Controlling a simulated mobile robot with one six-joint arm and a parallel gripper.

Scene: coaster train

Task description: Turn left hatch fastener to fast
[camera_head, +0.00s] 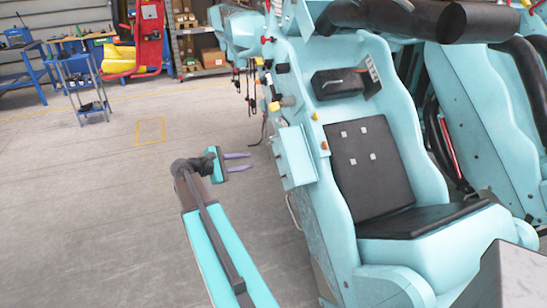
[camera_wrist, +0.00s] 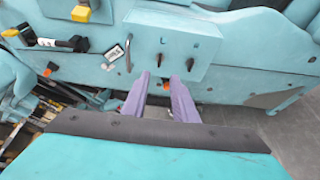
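A teal hatch box (camera_head: 294,157) sticks out from the side of the coaster car. In the wrist view the box (camera_wrist: 172,42) shows two small dark fasteners, a left one (camera_wrist: 159,60) and a right one (camera_wrist: 190,64), each with a small mark above it. I cannot tell their exact turn position. My gripper (camera_head: 245,162) has purple fingers pointing at the box, with a gap of floor between them and the box in the head view. In the wrist view my gripper (camera_wrist: 165,85) is open and empty, its fingertips just below the fasteners.
An orange knob (camera_wrist: 165,81) shows between my fingers. The black-padded seat (camera_head: 362,165) is right of the box. Open floor (camera_head: 110,210) lies to the left.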

